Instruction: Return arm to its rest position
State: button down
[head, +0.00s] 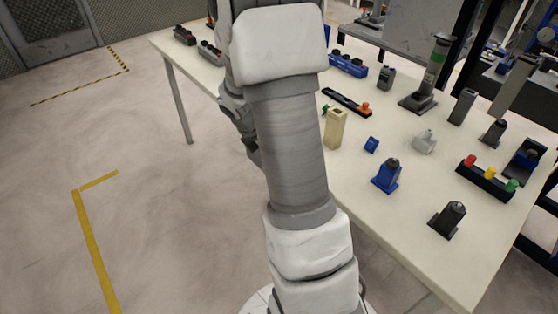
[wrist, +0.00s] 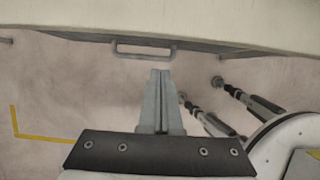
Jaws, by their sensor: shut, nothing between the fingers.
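My gripper (wrist: 160,75) shows in the wrist view with its two grey fingers together and nothing between them. It points at the floor beside the table edge (wrist: 200,20), which runs across the top of that view. In the head view my white and grey arm rises through the middle and covers part of the table (head: 445,268).
The table holds a blue stand (head: 386,177), a black stand (head: 447,219), a block with red, yellow and green knobs (head: 486,181), a cream block (head: 336,129) and a tall dark cylinder (head: 431,77). The floor (head: 150,190) at left is clear, with yellow lines.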

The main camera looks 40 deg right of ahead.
jog(key=s+a+r+m+t+y+p, duration=0.15)
jog(key=a+r+m, duration=0.3)
jog(key=r, duration=0.55)
jog(key=s+a+r+m+t+h+p, duration=0.1)
jog(key=s+a+r+m+p, duration=0.25)
jog(key=a+r, duration=0.4)
jog(key=s+a+r+m+t+y+p, duration=0.3)
jog(key=s+a+r+m+y, duration=0.1)
jog(key=s+a+r+m, duration=0.6)
jog(key=shift+s+a+r+p, duration=0.15)
jog(key=shift+a+r+p, duration=0.15)
jog(key=shift+r, duration=1.2)
